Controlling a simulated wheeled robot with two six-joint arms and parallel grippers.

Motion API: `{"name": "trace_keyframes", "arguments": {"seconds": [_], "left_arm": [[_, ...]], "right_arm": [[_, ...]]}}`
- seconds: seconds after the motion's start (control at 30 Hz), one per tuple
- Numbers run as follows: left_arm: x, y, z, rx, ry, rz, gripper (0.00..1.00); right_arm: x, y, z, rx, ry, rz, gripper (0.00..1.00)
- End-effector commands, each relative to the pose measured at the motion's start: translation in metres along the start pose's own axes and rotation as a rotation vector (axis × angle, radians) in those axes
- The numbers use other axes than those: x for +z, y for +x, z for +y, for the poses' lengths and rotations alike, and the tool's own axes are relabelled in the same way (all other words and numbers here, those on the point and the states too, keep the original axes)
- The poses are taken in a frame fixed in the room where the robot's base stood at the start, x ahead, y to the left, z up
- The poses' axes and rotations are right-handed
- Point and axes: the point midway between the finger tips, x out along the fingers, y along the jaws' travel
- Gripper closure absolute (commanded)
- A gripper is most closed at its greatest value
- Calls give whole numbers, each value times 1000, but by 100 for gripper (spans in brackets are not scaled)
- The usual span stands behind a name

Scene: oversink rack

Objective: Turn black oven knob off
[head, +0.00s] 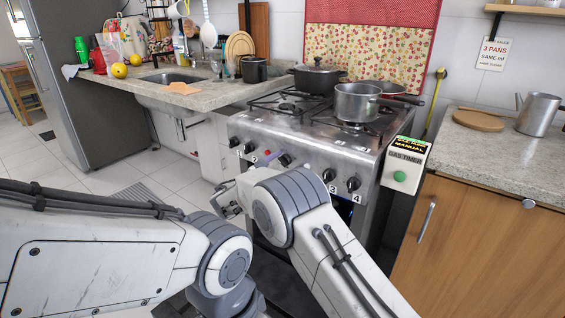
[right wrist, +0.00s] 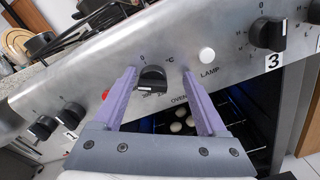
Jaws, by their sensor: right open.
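The black oven knob (right wrist: 152,80) sits on the steel front panel in the right wrist view, with a "0" above it and a "°C" sign to its upper right. My right gripper (right wrist: 159,74) is open, with one purple finger on each side of the knob. I cannot tell whether either finger touches it.
A white lamp button (right wrist: 207,55) and the knob marked 3 (right wrist: 268,34) lie right of the oven knob. Two burner knobs are to its left. A pot (head: 356,102) and a lidded black pan (head: 317,76) stand on the stove. A gas timer (head: 405,168) hangs at its right.

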Motion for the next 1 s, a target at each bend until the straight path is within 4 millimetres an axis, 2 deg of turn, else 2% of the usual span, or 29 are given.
{"name": "trace_keyframes", "arguments": {"seconds": [0.17,0.23,0.37,0.4,0.73,1.0], "left_arm": [[0,0,0,0,0,0,100],[0,0,0,0,0,0,100],[0,0,0,0,0,0,100],[0,0,0,0,0,0,100],[1,9,-1,0,0,0,100],[2,38,-3,0,0,0,100]], "right_arm": [[-5,-8,9,13,2,8,25],[-6,-10,11,15,1,10,44],[-7,-11,12,17,1,11,94],[-8,-11,12,17,0,11,100],[-10,-11,10,17,43,12,100],[-13,-11,7,17,210,14,100]]}}
